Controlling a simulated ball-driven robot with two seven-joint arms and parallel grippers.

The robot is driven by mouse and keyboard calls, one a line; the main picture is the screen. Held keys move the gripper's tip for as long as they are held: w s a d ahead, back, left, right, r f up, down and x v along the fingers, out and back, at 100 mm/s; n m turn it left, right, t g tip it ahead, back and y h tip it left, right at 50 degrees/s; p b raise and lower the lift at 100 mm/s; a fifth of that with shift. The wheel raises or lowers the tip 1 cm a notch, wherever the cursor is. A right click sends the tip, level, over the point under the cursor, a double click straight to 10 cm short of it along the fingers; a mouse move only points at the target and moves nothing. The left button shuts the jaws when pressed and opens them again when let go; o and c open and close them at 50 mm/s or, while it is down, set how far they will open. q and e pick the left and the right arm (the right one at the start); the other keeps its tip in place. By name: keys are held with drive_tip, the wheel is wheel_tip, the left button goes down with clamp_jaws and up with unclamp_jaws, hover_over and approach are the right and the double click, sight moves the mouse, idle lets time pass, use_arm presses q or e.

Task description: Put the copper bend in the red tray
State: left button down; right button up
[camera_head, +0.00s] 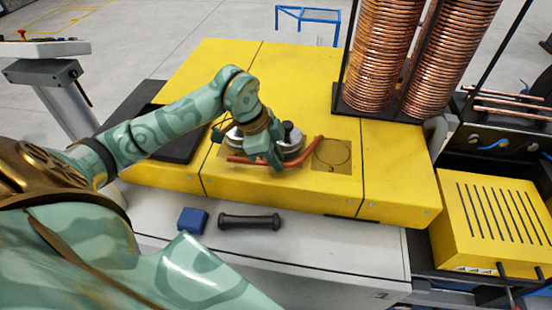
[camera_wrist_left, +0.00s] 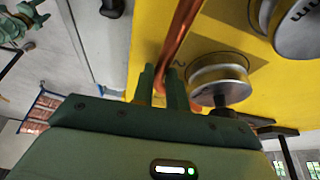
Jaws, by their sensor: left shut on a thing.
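The copper bend (camera_head: 318,145) is an orange-brown tube lying low over the yellow bench top, beside the round grey metal pieces. My left gripper (camera_head: 273,158) is shut on it near its middle and hides part of it. In the left wrist view, the bend (camera_wrist_left: 182,35) runs from between the two green fingers (camera_wrist_left: 161,86) up to the top edge. I cannot tell whether the bend touches the bench. No red tray shows in either view.
Grey round pieces (camera_head: 292,138) stand close behind the gripper. A marked square (camera_head: 333,155) on the yellow bench is bare. Tall copper coils (camera_head: 378,60) rise behind. A black handle (camera_head: 249,222) and a blue block (camera_head: 192,220) lie on the grey ledge. A black tray (camera_head: 180,150) is left.

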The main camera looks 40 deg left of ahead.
use_arm(q)
drive_tip(key=shift+w+f, duration=0.1)
drive_tip(key=shift+f, duration=0.8)
drive_tip(key=shift+a+r, duration=0.1)
drive_tip(key=shift+r, duration=0.05)
drive_tip(key=c, duration=1.4)
unclamp_jaws()
